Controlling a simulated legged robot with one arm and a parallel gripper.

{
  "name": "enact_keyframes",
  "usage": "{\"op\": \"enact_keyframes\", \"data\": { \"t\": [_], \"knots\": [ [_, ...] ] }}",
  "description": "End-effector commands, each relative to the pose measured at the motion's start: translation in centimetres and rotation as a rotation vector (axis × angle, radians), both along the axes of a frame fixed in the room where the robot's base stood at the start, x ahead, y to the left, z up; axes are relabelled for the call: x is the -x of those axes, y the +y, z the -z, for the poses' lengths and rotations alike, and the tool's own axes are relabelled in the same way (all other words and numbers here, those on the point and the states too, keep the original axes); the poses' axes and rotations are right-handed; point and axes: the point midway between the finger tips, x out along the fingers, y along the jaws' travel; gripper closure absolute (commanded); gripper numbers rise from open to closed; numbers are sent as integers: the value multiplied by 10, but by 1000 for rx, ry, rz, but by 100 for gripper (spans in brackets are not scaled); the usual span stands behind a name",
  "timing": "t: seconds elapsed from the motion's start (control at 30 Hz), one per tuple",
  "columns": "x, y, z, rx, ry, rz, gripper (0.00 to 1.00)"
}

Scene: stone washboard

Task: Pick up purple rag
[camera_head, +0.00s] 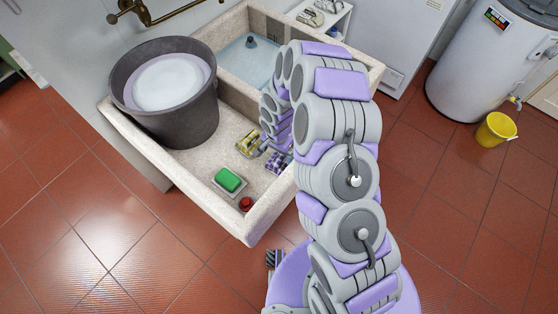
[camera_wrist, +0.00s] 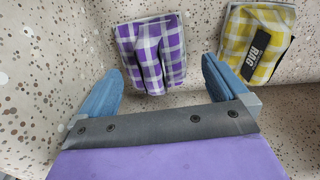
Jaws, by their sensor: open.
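A purple and white checked rag (camera_wrist: 150,52) lies folded in the washboard, ahead of my gripper in the wrist view. It also shows in the head view (camera_head: 279,163), partly hidden by my arm. My gripper (camera_wrist: 168,82) is open, with one blue finger on each side of the picture. The rag lies beyond the fingertips, roughly in line with the gap between them. Nothing is held. I cannot tell the exact height of the fingers over the surface.
A yellow checked rag (camera_wrist: 257,42) lies right of the purple one. A green soap or sponge (camera_head: 228,179), a small red item (camera_head: 246,203) and a large dark bucket (camera_head: 170,115) share the stone washboard (camera_head: 257,218). Stone walls border the space.

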Motion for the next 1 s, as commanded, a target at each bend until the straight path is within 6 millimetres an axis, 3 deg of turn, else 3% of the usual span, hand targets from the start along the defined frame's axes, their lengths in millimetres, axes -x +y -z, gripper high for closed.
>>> {"op": "enact_keyframes", "data": {
  "t": [0.3,0.63,1.0],
  "knots": [
    [2,-7,43,-9,0,2,0],
    [3,-2,49,0,0,2,0],
    [3,-6,48,-6,0,1,34]
  ]
}}
